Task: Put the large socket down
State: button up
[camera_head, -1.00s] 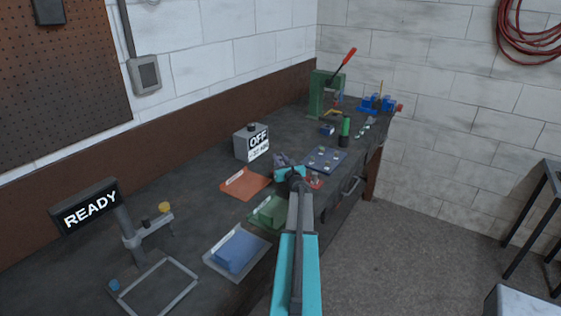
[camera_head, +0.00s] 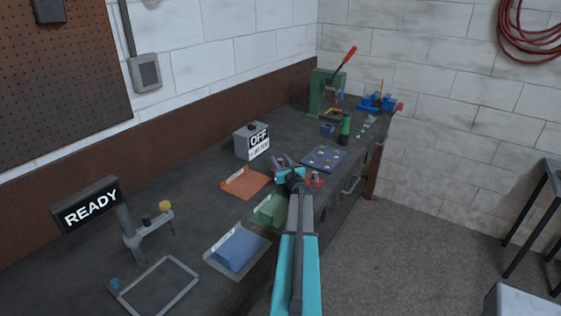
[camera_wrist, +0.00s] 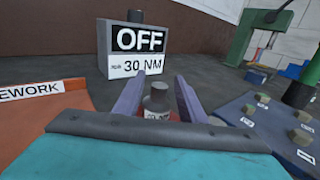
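The large socket, a grey stepped cylinder (camera_wrist: 158,98) with a partly hidden white label, stands upright between my fingers in the wrist view. My gripper (camera_wrist: 160,92) has two purple fingers, one each side of it, with what looks like a narrow gap at each. A bit of red shows low behind the socket. In the head view my gripper (camera_head: 284,162) is low over the bench, between the orange mat and the blue board. The socket cannot be made out there. Its lower end is hidden by my gripper body.
A grey box (camera_head: 252,142) reading OFF and 30 NM stands behind. An orange REWORK mat (camera_head: 246,183) is left, a blue board with several small pieces (camera_head: 323,158) right. A green mat (camera_head: 270,211) and blue tray (camera_head: 237,250) are nearer. A green press (camera_head: 325,93) stands far back.

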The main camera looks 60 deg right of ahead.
jog(key=shift+r, duration=0.15)
jog(key=shift+b+v, duration=1.8)
jog(key=shift+v, duration=4.2)
jog(key=shift+s, duration=0.1)
jog(key=shift+s, duration=0.6)
